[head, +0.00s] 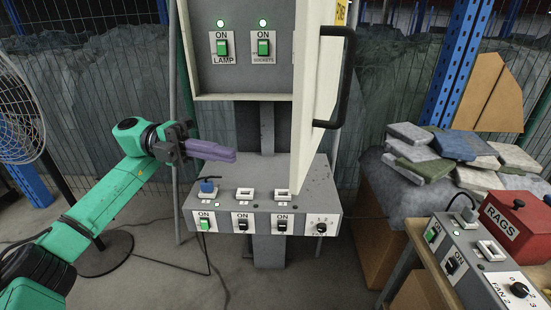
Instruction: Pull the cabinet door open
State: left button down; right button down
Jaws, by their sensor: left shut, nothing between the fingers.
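The grey cabinet (245,97) stands at the upper middle, and its inside shows two lit green switches labelled LAMP and SOCKETS. Its cream door (312,100) stands open, swung out towards me at the right side of the opening. The black bar handle (346,80) is on the door's right part. My left gripper (234,155) has purple fingers that are shut with nothing between them. It is left of the door, below the cabinet opening and above the lower switch box, apart from the handle. My right gripper is not in view.
A grey switch box (262,205) with switches and a knob sits below the cabinet. At right are a second control box (478,262), a red RAGS box (518,228) and piled folded cloths (430,150). A fan (18,115) stands at far left. A wire fence is behind.

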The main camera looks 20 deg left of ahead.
pick_arm(q)
jog(key=d+p, duration=0.4)
jog(key=d, duration=0.6)
jog(key=shift+s+d, duration=0.2)
jog(key=shift+s, duration=0.15)
